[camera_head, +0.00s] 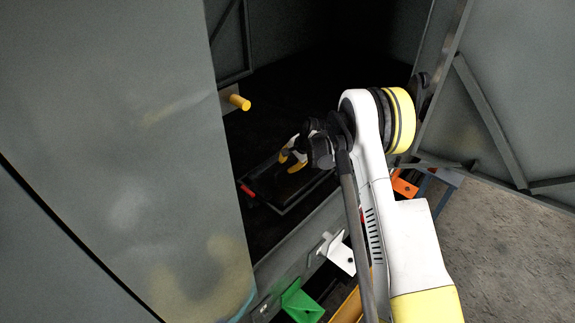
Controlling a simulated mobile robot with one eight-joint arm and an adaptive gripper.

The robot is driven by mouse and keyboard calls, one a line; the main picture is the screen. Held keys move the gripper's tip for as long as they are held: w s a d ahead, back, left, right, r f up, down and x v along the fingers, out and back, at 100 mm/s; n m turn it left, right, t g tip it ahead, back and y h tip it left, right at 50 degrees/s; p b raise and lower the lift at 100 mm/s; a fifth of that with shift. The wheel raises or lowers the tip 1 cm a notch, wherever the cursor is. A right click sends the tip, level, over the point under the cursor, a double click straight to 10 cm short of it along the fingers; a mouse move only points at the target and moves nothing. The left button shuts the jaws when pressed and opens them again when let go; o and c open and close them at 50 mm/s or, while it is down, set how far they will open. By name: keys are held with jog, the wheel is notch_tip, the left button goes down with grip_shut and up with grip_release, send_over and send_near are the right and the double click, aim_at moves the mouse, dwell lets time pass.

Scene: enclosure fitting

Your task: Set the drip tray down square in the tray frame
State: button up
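A dark, flat, rectangular piece with a thin pale edge (289,208) lies low inside the dark enclosure; it looks like the drip tray, but I cannot tell tray from tray frame in the shadow. My gripper (291,159), with yellow and pale fingers, is at or just above its far left part. The fingers look a little apart, but whether they hold the tray's edge is not clear. My wrist and arm hide the right side of the piece. I cannot tell whether it sits square.
A grey door panel (110,130) fills the left. A yellow peg (239,102) sticks out beside it. A red piece (247,190) lies near the tray's left corner. Open floor (500,260) lies right.

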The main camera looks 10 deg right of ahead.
jog(key=shift+r, duration=0.15)
jog(key=s+r+n+p, duration=0.1)
jog(key=s+r, duration=0.4)
jog(key=r, duration=0.4)
jog(key=s+r+n+h+p, duration=0.1)
jog(key=s+r+n+p, duration=0.1)
jog(key=s+r, duration=0.6)
jog(key=s+r+n+p, duration=0.1)
jog(key=s+r, duration=0.2)
jog(key=r, duration=0.8)
jog(key=s+r+n+t+h, duration=0.1)
jog(key=s+r+n, duration=0.1)
jog(key=s, duration=1.1)
jog(key=s+r+n+t+h, duration=0.1)
jog(key=s+r+n, duration=0.2)
jog(key=s, duration=1.1)
jog(key=shift+n, duration=1.2)
